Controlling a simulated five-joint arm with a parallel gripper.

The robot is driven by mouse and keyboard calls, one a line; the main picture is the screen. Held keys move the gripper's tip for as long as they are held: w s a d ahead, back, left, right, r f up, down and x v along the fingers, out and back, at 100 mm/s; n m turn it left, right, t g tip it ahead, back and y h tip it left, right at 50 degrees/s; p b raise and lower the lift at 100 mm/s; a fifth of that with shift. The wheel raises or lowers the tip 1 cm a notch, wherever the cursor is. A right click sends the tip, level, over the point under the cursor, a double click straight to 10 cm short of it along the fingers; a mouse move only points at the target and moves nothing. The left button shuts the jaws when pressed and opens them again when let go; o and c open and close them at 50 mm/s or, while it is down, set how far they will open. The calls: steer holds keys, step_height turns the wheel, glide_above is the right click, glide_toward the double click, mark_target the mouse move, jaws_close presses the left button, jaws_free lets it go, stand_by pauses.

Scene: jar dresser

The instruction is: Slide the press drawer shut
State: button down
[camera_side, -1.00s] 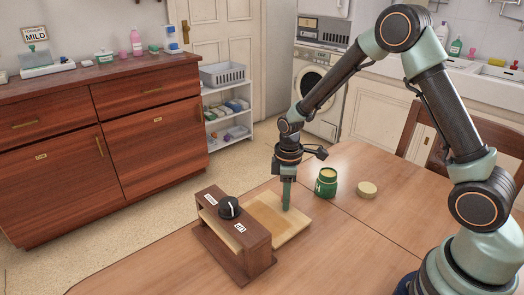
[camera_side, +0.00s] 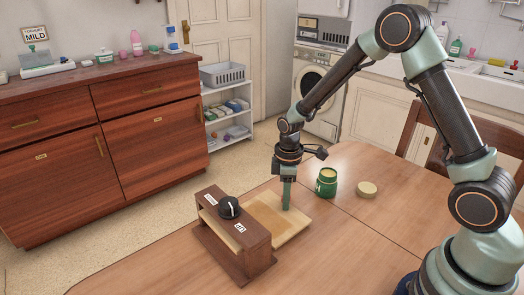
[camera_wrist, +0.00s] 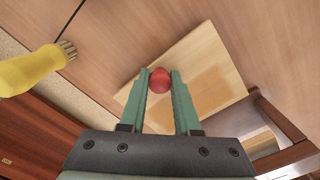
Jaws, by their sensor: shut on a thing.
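The press (camera_side: 240,238) is a dark brown wooden box with a black dial (camera_side: 229,207) on top, standing on the table. Its drawer (camera_side: 291,230), a pale flat board with a tan rectangle on it, sticks out to the right of the box. It also shows in the wrist view (camera_wrist: 205,45). My gripper (camera_side: 287,206) points straight down at the drawer's outer part. In the wrist view, my gripper (camera_wrist: 160,79) is shut on a round red knob (camera_wrist: 160,85) over the drawer. The knob is hidden in the side view.
An open green jar (camera_side: 326,185) and a round pale lid (camera_side: 367,189) stand behind and right of the drawer. A yellow object with a ridged end (camera_wrist: 35,70) shows at the left of the wrist view; I cannot tell what it is. The table front right is clear.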

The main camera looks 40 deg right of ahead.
mark_target(265, 219)
steer(key=shift+a, duration=0.1)
steer(key=a, duration=0.7)
steer(key=shift+a, duration=0.15)
steer(key=c, duration=0.6)
jaws_free()
steer(key=shift+r, duration=0.1)
step_height(265, 219, up, 12)
